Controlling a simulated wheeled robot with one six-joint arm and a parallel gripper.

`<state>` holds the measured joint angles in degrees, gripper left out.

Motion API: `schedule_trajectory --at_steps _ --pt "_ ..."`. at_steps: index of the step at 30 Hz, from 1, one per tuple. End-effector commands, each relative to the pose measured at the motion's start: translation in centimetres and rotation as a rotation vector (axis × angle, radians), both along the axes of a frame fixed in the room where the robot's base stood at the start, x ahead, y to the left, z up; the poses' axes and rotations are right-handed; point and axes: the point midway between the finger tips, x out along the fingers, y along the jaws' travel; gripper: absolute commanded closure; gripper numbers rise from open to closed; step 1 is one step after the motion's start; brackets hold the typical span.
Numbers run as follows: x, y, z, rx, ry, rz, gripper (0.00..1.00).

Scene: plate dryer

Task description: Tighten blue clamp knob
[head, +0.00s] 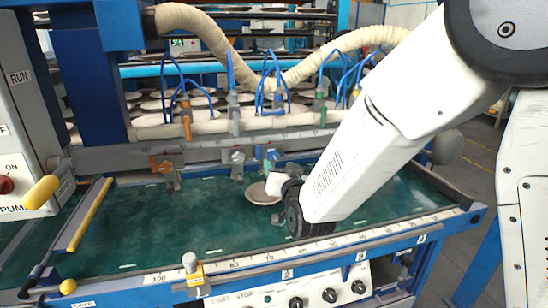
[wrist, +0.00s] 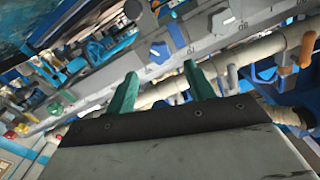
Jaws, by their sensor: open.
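A small blue clamp knob (head: 271,156) shows in the head view on the grey rail, just above and left of my wrist. My gripper (head: 272,184) is partly hidden there by my own arm, close below the knob. In the wrist view, the two green fingers of my gripper (wrist: 161,76) stand apart with nothing clearly held between them. They point towards the tilted grey rail. The fingers are not seen touching any knob.
An orange-brown clamp (head: 167,168) and a grey clamp (head: 237,165) sit further left on the rail. A round pale plate (head: 263,193) lies on the green bed (head: 140,225). A beige hose (head: 215,35) and blue tubes hang above. A ruled front rail (head: 215,267) borders the bed.

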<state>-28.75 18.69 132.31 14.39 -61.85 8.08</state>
Motion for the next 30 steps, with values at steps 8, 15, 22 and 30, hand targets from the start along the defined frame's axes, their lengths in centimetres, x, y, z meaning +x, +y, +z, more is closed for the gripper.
schedule_trajectory --at_steps 8,15,22,30 --pt "4.4 1.2 0.0 0.000 0.000 -0.001 0.47" --pt "6.4 1.7 0.1 0.000 0.001 -0.001 0.47" --pt "6.5 1.8 0.1 0.000 0.001 -0.001 0.47" --pt "6.5 1.8 0.1 0.000 0.001 -0.001 0.91"
